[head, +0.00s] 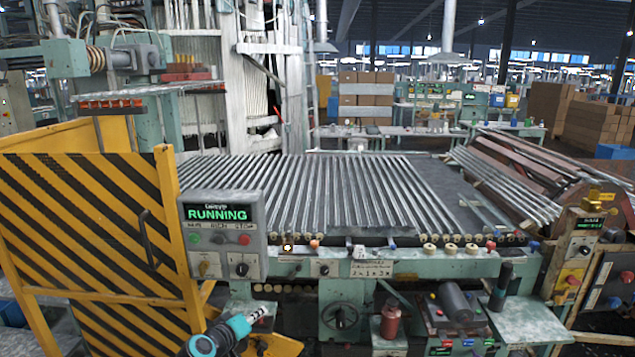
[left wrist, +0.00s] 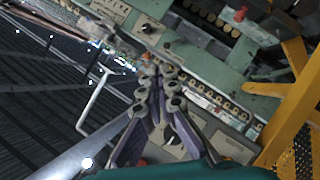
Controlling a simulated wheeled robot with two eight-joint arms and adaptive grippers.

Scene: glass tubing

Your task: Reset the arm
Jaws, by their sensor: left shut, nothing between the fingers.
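My left gripper (head: 262,313) shows low in the head view, at the end of my teal and black arm, in front of the machine's lower front. It is shut and holds nothing. In the left wrist view its linked fingers (left wrist: 160,70) come together near the middle, with the machine front blurred and tilted behind them. My right gripper is in neither view.
A machine with a bed of glass tubes (head: 330,190) fills the middle. A control panel (head: 222,228) reading RUNNING stands above my left gripper. A striped yellow gate (head: 95,230) is at left. A red bottle (head: 390,320) and handwheel (head: 340,316) are to the right.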

